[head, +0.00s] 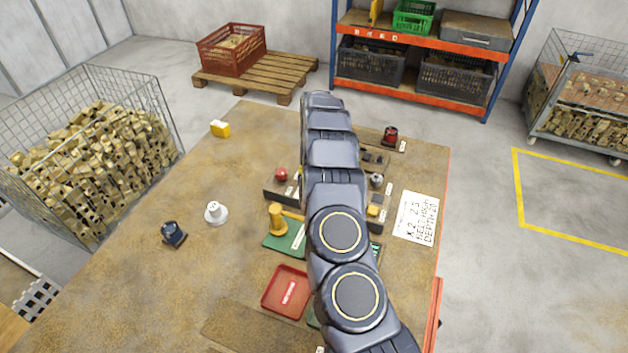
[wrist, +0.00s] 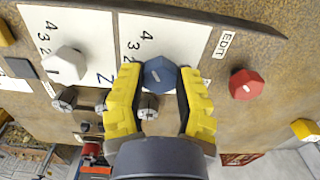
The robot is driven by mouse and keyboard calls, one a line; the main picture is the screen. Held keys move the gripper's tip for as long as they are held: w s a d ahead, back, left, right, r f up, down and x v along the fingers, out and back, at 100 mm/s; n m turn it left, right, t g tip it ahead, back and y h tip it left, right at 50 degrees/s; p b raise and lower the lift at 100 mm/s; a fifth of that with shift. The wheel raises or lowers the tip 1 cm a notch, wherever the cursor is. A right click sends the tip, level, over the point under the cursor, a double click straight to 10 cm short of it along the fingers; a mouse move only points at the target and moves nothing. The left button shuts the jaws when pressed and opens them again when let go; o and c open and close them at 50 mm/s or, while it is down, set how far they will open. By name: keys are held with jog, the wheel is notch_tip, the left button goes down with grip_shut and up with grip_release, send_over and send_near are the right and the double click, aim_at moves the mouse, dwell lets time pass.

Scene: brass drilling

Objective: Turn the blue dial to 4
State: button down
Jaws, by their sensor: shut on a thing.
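The blue dial (wrist: 158,74) is a faceted knob on a white scale plate (wrist: 135,35) with the numbers 4, 3 and 2 in view. My gripper (wrist: 159,82) has yellow fingers, one on each side of the blue dial, and is shut on it. The lower part of the scale is hidden behind the fingers, and I cannot tell which number the dial points to. In the head view my arm hides the blue dial and the gripper.
A white dial (wrist: 65,64) on its own scale is to the left; a red knob (wrist: 246,84) by the EDIT label is to the right. Round metal parts (wrist: 149,106) sit close by. A note (head: 415,217) and red tray (head: 286,291) lie on the table. The table's left side is mostly clear.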

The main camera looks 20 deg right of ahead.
jog(key=shift+f, duration=0.1)
jog(key=c, duration=0.7)
grip_release()
jog(key=shift+o, duration=0.2)
notch_tip(320, 180, up, 12)
jog(key=shift+a, duration=0.1)
